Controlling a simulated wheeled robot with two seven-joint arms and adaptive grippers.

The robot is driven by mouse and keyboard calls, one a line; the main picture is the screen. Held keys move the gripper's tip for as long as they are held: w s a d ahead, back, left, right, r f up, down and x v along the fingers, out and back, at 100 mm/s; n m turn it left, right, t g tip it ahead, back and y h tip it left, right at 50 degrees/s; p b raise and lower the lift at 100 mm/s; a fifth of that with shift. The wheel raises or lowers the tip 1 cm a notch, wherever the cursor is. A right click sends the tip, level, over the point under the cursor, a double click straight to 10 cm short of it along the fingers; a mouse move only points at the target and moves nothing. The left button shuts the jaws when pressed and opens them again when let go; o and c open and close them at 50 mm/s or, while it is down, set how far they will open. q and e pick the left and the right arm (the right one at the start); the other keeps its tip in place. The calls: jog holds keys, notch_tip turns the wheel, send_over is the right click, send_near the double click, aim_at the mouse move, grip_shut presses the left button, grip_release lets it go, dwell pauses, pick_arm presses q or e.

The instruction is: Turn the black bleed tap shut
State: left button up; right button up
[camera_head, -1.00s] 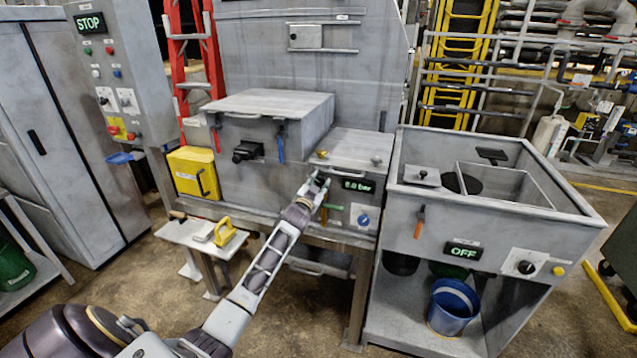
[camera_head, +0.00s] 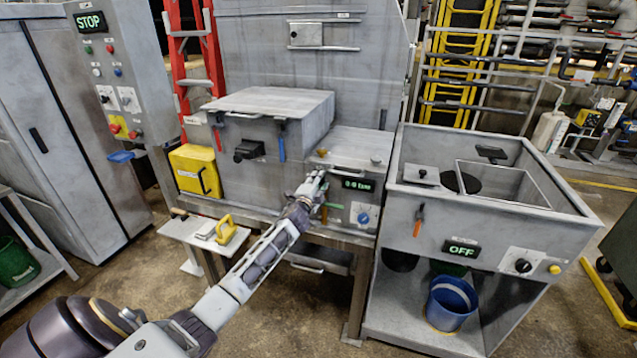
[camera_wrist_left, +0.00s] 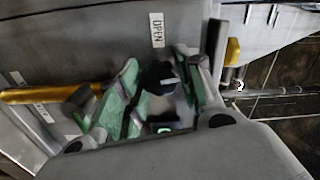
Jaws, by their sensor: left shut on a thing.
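The black bleed tap (camera_wrist_left: 161,77) shows in the left wrist view as a dark knob with a pale line on it, below a white OPEN label (camera_wrist_left: 157,30). My left gripper (camera_wrist_left: 157,68) has its green-padded fingers on either side of this tap and is shut on it. In the head view my left gripper (camera_head: 316,183) is at the front of the small grey unit (camera_head: 350,150), left of its lit display (camera_head: 358,185). The tap is hidden behind the gripper there. My right gripper is not in view.
A yellow-orange bar (camera_wrist_left: 50,95) crosses the left of the wrist view. A grey sink unit (camera_head: 408,235) stands to the right, and a small bench (camera_head: 190,231) to the left.

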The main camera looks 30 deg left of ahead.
pick_arm(q)
jog(key=shift+m, duration=0.7)
jog(key=o, duration=1)
jog(key=shift+o, duration=0.2)
jog(key=shift+s+f, duration=0.1)
jog(key=v, duration=1.1)
jog(key=shift+s+d, duration=0.25)
jog(key=shift+s, duration=0.1)
dwell(0.5)
